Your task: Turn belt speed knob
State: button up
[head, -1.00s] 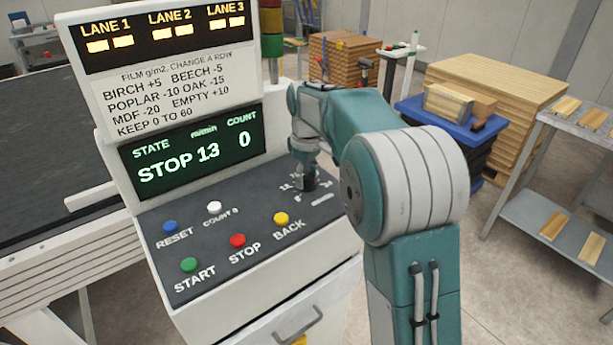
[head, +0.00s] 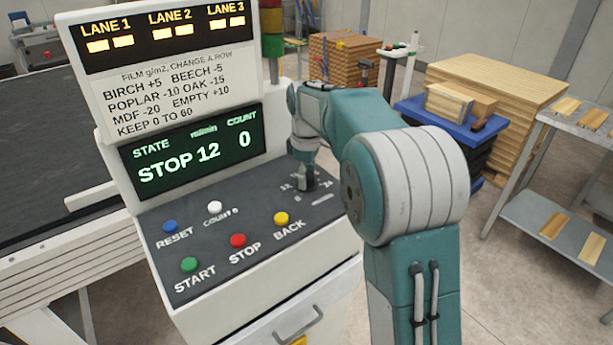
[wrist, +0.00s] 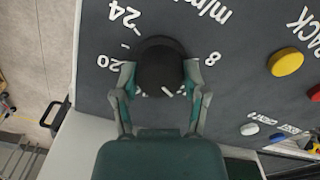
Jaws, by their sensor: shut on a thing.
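The belt speed knob (wrist: 160,68) is a round black knob on the dark sloping panel, ringed by a printed scale with 8, 20 and 24 readable in the wrist view. My gripper (wrist: 160,88) has one finger on each side of the knob and is shut on it. In the head view my gripper (head: 306,184) points down at the panel's right part and mostly hides the knob. The green display (head: 193,152) reads STOP, 12 m/min and count 0.
The control panel (head: 200,240) carries a blue reset button (head: 170,227), a white count button (head: 215,207), a green start button (head: 190,265), a red stop button (head: 238,240) and a yellow back button (head: 281,218). The black belt (head: 45,150) lies at left.

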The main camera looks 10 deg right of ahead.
jog(key=o, duration=1.2)
jog(key=shift+f, duration=0.2)
jog(key=shift+c, duration=0.2)
jog(key=shift+r, duration=0.15)
notch_tip(320, 180, up, 12)
jog(key=shift+w, duration=0.1)
